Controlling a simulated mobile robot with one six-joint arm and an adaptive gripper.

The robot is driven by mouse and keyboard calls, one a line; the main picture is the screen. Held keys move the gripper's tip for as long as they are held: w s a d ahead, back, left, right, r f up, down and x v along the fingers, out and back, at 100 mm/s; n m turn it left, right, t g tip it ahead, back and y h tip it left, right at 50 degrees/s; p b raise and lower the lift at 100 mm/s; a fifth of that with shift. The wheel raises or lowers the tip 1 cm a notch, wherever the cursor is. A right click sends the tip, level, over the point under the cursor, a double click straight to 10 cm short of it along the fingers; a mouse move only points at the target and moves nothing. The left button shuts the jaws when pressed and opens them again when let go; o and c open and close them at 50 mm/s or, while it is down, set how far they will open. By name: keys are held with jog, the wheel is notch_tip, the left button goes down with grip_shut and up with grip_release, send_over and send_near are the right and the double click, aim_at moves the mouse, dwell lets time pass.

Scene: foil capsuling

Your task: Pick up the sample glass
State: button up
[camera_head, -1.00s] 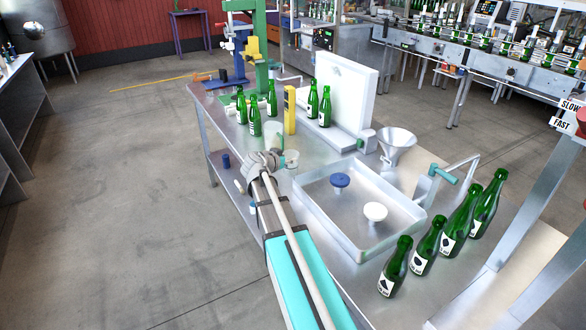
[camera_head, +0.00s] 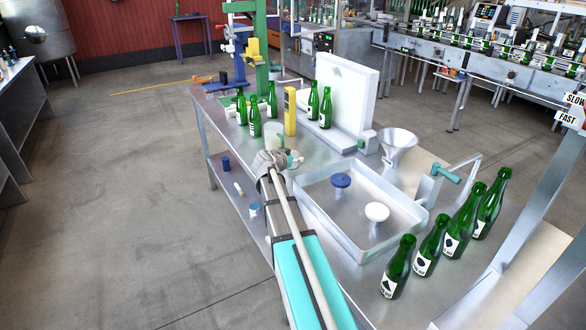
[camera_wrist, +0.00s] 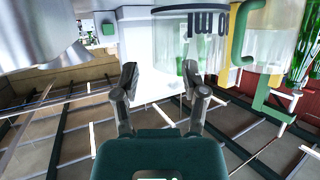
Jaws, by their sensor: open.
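A clear glass vessel (camera_head: 273,132) stands on the steel table in the head view, just beyond my gripper. A smaller clear vessel (camera_head: 295,158) is close at the gripper's right, partly hidden. I cannot tell for sure which is the sample glass. In the wrist view, which looks upside down, clear glass with dark "ml" lettering (camera_wrist: 208,24) fills the top, ahead of the fingers. My gripper (camera_wrist: 160,75) is open with nothing between its fingertips. It also shows in the head view (camera_head: 272,160), where its fingers are hard to make out.
A yellow block (camera_head: 290,110) and several green bottles (camera_head: 254,116) stand behind the glassware. A white panel (camera_head: 345,90) and a funnel (camera_head: 397,146) stand farther back right.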

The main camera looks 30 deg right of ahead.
jog(key=shift+x, duration=1.35)
jog(key=shift+s, duration=0.1)
grip_shut()
